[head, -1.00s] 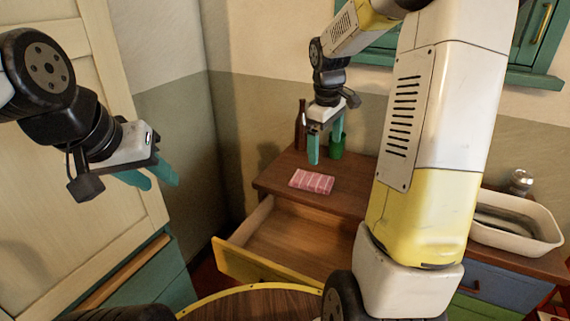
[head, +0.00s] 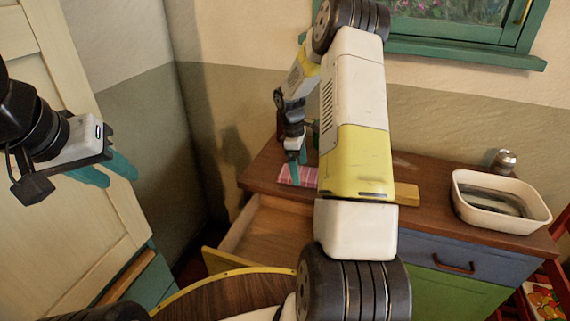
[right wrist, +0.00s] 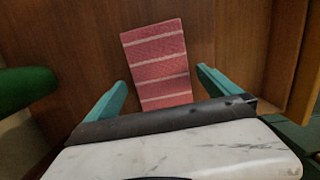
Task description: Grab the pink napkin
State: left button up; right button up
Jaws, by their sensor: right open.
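The pink napkin (head: 284,176), pink with pale stripes, lies on the wooden top of the dresser, partly hidden by my right arm in the head view. In the right wrist view the napkin (right wrist: 158,60) lies flat between and beyond the two teal fingers. My right gripper (head: 303,176) is open and empty, just above the napkin, with one finger on each side of it; I cannot tell whether the fingers touch it. My left gripper (head: 118,180) is open and empty, in front of the cream cupboard at the left.
A green object (right wrist: 25,88) stands left of the napkin in the right wrist view. An open drawer (head: 265,235) juts out below the dresser top. A white basin (head: 500,202) and a metal jar (head: 504,161) stand at the right.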

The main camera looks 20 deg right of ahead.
jog(key=shift+d+f, duration=0.1)
jog(key=shift+f, duration=0.6)
jog(key=c, duration=1.3)
jog(key=shift+r, duration=0.1)
